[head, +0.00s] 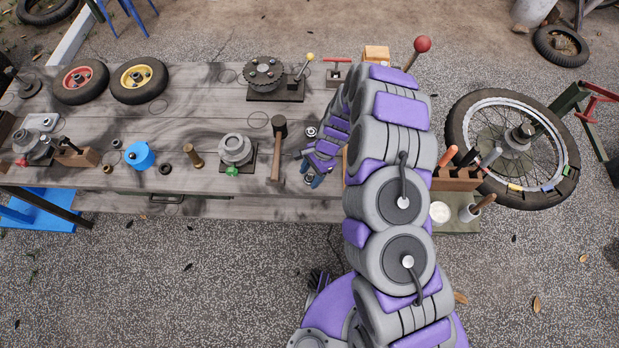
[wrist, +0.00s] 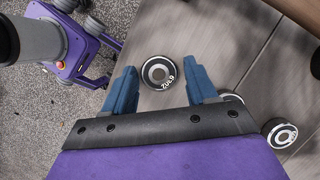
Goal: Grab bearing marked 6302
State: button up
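In the wrist view, a small ring-shaped bearing (wrist: 160,72) lies flat on the wooden bench top near its edge. Its marking is upside down and appears to read 6302. My gripper (wrist: 160,68) is open and empty, with one blue finger on each side of this bearing in the picture. Contact cannot be seen. A second bearing (wrist: 281,134) lies to the right, its marking too small to read surely. A third bearing (wrist: 231,97) is mostly hidden behind the right finger. In the head view my gripper (head: 318,178) is low over the bench's front edge.
The wooden bench (head: 200,105) holds a hammer (head: 279,145), a grey flanged part (head: 235,150), a blue part (head: 139,156) and two small wheels. A wooden tool holder (head: 456,180) and a large spoked wheel (head: 515,140) are right of my arm.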

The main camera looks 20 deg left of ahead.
jog(key=shift+s+f, duration=0.1)
jog(key=c, duration=0.7)
